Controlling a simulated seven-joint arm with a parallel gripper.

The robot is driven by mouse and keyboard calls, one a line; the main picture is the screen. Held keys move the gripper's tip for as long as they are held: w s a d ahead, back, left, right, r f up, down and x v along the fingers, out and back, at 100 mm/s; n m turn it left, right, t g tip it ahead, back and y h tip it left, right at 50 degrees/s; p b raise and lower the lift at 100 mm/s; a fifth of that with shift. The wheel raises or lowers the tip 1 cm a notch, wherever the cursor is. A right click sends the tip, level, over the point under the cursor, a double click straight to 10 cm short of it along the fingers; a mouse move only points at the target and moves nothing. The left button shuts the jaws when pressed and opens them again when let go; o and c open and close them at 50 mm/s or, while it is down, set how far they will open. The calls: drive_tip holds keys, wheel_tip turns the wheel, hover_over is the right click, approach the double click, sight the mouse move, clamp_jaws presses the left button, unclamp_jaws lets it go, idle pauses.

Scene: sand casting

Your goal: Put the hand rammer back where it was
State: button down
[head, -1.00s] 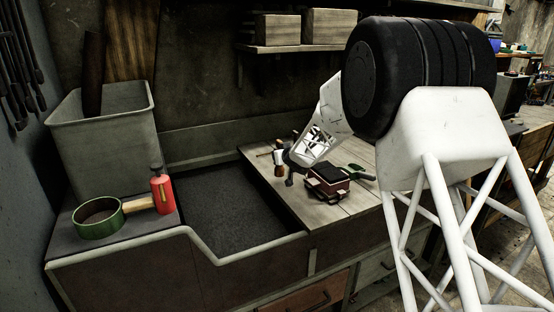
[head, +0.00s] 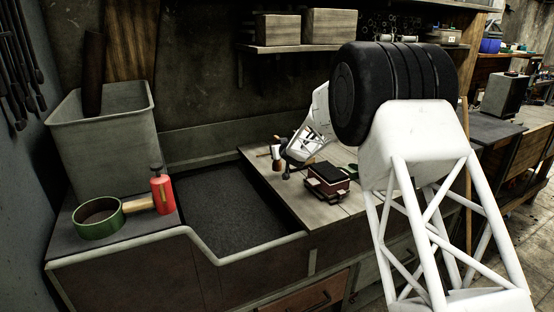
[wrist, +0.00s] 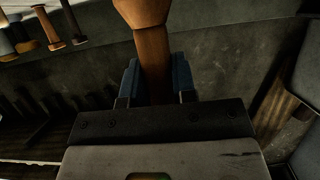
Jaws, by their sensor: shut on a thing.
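The hand rammer (wrist: 152,55) is a brown wooden tool with a wider end, seen at the top middle of the wrist view. My gripper (wrist: 156,82) is shut on its narrower part, with one dark blue finger on each side. In the head view my gripper (head: 287,160) is small, over the back left part of the wooden bench top (head: 314,213), near the sand pit's edge. A small brown and pale piece shows beside it there. I cannot tell whether the rammer touches the bench.
A dark red moulding box (head: 327,184) stands on the bench just right of my gripper. The black sand pit (head: 225,205) lies left. A red bottle (head: 162,190), a green round sieve or pan (head: 98,219) and a grey bin (head: 110,150) stand further left. Several wooden-handled tools (wrist: 52,28) show in the wrist view.

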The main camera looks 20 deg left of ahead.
drive_tip(key=shift+f, duration=1.7)
drive_tip(key=shift+f, duration=0.15)
drive_tip(key=c, duration=0.9)
unclamp_jaws()
drive_tip(key=shift+r, duration=0.2)
drive_tip(key=shift+s+d, duration=0.15)
drive_tip(key=shift+d, duration=0.05)
drive_tip(key=shift+v, duration=5.75)
drive_tip(key=shift+r, duration=0.1)
